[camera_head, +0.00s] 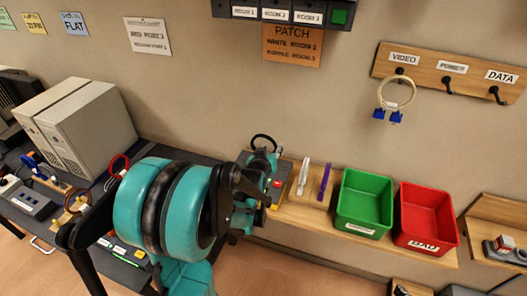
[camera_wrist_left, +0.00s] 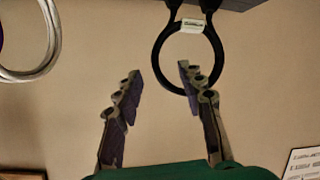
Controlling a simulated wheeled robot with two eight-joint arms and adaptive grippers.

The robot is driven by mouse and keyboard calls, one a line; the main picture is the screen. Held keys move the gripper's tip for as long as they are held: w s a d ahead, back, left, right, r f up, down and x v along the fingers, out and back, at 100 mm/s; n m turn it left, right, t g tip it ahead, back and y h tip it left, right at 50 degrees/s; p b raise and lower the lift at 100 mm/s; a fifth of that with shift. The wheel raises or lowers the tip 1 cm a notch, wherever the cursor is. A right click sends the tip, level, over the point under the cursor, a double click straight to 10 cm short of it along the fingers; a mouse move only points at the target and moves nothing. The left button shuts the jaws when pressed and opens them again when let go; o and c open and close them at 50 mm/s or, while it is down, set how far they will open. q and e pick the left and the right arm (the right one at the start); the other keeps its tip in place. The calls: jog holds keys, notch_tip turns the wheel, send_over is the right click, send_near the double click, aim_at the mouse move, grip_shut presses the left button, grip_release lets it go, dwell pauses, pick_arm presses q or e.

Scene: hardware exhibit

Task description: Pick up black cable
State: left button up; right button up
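A black cable (camera_wrist_left: 157,58), bent into a round loop with a small white tag on it, hangs at the top middle of the left wrist view. In the head view a dark loop (camera_head: 264,136), which looks like this cable, shows just above my left gripper (camera_head: 262,160). The left gripper also shows in the left wrist view (camera_wrist_left: 157,80), its two fingers spread apart. The right fingertip overlaps the lower part of the loop, and the left fingertip is outside it. Nothing is gripped between them; I cannot tell whether they touch the cable. My right gripper is not in view.
A pale cable loop (camera_wrist_left: 50,50) is left of the black one. A green bin (camera_head: 364,202) and a red bin (camera_head: 427,217) stand on a wooden shelf to the right. A white-and-blue cable (camera_head: 396,92) hangs on a wall rack (camera_head: 420,75). Grey computer cases (camera_head: 90,130) stand at left.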

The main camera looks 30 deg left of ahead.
aim_at(274, 147)
pick_arm(q)
jog(key=x, duration=0.2)
jog(key=b+x, duration=0.1)
jog(key=x, duration=0.1)
jog(key=shift+s+d+f, duration=0.1)
jog(key=shift+d+f, duration=0.1)
jog(key=shift+f, duration=0.15)
jog(key=shift+w+a+f, duration=0.15)
jog(key=shift+w, duration=0.4)
grip_shut()
jog(key=shift+r, duration=0.2)
